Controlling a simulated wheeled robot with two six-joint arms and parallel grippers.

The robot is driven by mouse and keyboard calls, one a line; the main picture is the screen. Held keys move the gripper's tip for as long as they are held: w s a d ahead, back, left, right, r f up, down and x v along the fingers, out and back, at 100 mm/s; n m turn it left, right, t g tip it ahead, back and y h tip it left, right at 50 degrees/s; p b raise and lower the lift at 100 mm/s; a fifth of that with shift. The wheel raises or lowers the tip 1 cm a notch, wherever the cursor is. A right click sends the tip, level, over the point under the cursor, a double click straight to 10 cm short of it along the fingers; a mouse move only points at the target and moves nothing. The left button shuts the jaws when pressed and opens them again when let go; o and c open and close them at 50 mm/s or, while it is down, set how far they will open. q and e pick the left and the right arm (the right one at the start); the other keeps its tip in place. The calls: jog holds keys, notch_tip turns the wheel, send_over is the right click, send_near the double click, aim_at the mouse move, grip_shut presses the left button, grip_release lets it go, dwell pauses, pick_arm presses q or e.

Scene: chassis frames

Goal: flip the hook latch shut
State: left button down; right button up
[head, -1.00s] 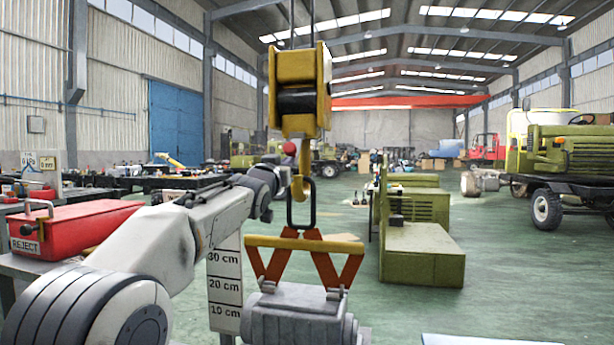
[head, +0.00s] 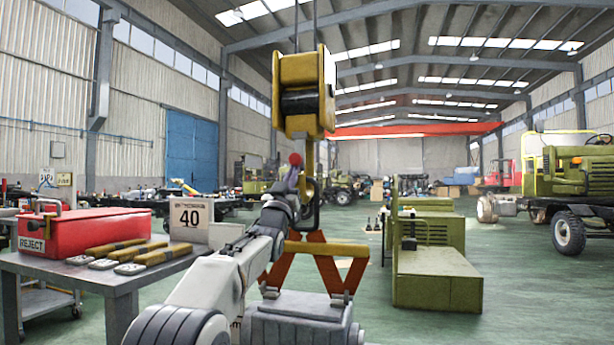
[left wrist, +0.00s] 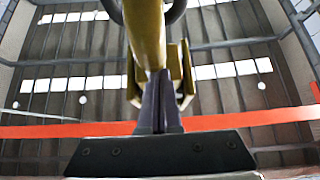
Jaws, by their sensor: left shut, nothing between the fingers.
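The yellow hook block (head: 305,95) hangs on cables, with its hook (head: 309,188) below. A red knob (head: 295,159) shows at the hook's left; it appears to belong to the latch, whose arm I cannot make out. A black ring (head: 317,208) hangs in the hook, above a sling with a yellow bar (head: 340,249) and a grey load (head: 300,318). My left gripper (head: 291,178) is shut, empty and upright close beside the hook, just below the knob. In the left wrist view its fingers (left wrist: 158,100) overlap the yellow hook (left wrist: 147,32); contact is unclear. My right gripper is out of view.
Green machinery (head: 437,278) stands at right behind the load. The floor at front right is clear.

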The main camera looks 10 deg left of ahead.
pick_arm(q)
jog(key=shift+w+d, duration=0.2)
jog(key=shift+w, duration=0.1)
jog(key=shift+f, duration=0.15)
jog(key=shift+w, duration=0.1)
jog(key=b+v, duration=1)
jog(key=b, duration=0.1)
jog(key=shift+w+f, duration=0.15)
jog(key=shift+f, duration=0.05)
dwell(0.5)
